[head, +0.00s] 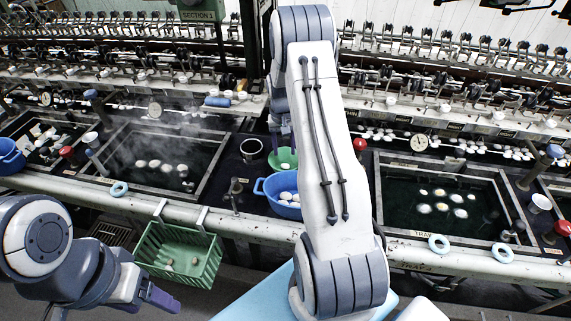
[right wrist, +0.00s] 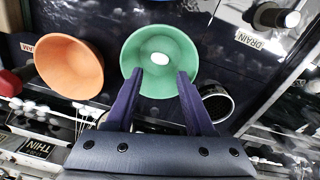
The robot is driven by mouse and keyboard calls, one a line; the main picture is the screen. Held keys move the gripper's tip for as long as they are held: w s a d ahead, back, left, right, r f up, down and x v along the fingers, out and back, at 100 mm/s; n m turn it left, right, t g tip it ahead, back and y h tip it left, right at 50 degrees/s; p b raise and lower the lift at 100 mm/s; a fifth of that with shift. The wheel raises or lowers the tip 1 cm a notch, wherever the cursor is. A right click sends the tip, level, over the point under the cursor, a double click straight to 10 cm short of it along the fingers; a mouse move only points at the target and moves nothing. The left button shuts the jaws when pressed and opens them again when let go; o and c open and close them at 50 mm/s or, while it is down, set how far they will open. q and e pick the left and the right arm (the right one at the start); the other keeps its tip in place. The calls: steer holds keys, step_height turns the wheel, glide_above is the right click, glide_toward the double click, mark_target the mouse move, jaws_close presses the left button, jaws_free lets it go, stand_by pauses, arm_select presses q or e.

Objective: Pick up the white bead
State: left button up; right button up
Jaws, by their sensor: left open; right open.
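The white bead (right wrist: 160,58) is a small white oval lying inside a green bowl (right wrist: 160,88) in the right wrist view. The bowl's rim also shows in the head view (head: 289,156), partly hidden by my right arm; I cannot make out the bead there. My right gripper (right wrist: 158,73) is open, with its two purple fingers over the near part of the bowl and the bead just beyond, between the lines of the fingertips. Nothing is between its fingers. My left gripper (head: 160,298) is open and empty at the lower left, in front of the bench, far from the bowl.
An orange bowl (right wrist: 68,68) stands beside the green one. A blue basin (head: 271,198) with white cocoons and a dark metal cup (head: 251,148) are near. A green basket (head: 180,254) hangs at the bench front. Dark water trays lie on both sides.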

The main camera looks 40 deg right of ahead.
mark_target(285, 165)
steer(key=shift+f, duration=0.75)
step_height(285, 165, down, 4)
steer(key=shift+d+p, duration=0.1)
steer(key=shift+p, duration=1.1)
steer(key=shift+f, duration=0.65)
steer(key=c, duration=0.5)
